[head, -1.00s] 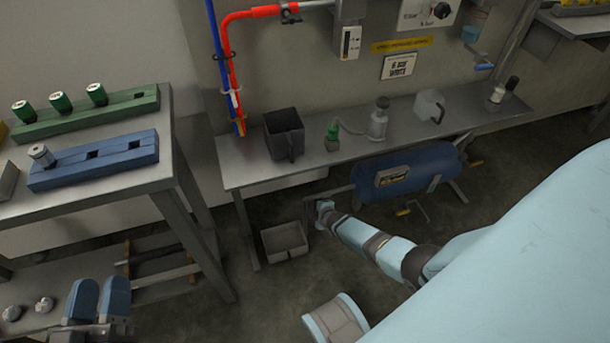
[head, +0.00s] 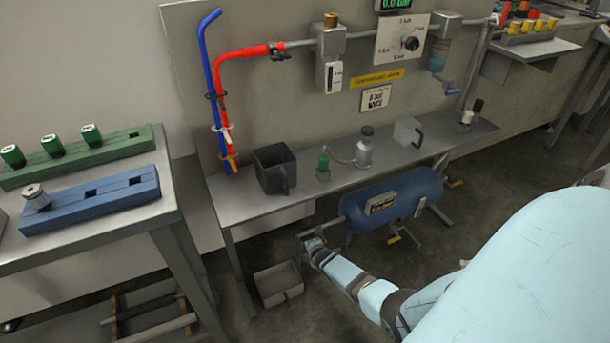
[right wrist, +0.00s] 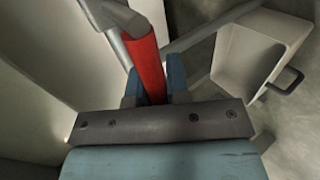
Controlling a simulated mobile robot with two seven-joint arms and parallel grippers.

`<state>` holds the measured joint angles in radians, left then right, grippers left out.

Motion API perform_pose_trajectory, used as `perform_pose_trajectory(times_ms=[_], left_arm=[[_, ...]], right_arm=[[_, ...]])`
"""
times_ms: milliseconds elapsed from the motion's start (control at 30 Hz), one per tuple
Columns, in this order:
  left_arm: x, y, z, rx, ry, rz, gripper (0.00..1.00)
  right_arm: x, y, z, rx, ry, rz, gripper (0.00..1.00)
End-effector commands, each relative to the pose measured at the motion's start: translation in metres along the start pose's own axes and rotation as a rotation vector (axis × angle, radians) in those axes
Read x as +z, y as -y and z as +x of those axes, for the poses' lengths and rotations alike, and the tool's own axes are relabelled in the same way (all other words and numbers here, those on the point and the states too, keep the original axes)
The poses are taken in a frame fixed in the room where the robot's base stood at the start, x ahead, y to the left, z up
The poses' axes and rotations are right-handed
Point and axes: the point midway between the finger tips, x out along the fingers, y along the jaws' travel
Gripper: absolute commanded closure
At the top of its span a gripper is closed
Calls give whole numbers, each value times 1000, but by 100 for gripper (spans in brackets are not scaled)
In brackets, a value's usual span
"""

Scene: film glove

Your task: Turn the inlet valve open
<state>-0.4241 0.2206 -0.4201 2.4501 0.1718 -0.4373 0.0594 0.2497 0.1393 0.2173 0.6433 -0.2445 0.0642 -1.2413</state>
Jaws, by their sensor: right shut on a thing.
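My right gripper (head: 308,240) is low in front of the bench, beside the pipe at the left end of the blue tank (head: 405,196). In the right wrist view, its blue fingers (right wrist: 153,88) are shut on a red handle (right wrist: 147,62), which joins a grey pipe or bracket (right wrist: 112,18) at its top. In the head view this handle is mostly hidden by my gripper. My left gripper is out of view.
A grey open bin (head: 278,285) stands on the floor just below my right gripper. The bench (head: 240,206) above holds a dark jug (head: 275,170) and bottles. A table (head: 150,215) with green and blue racks stands at the left.

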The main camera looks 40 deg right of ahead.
Motion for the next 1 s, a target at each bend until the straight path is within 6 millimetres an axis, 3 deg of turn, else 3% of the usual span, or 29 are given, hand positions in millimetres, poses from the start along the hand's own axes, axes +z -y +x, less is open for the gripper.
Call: perform_pose_trajectory(times_ms=[567,600,667,1000], left_arm=[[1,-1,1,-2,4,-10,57],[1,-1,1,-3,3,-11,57],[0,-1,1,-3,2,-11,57],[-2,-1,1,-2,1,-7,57]], right_arm=[[3,-4,2,7,9,-14,100],[3,-4,3,7,9,-14,74],[3,-4,2,6,9,-14,61],[3,-2,-1,2,9,-14,58]])
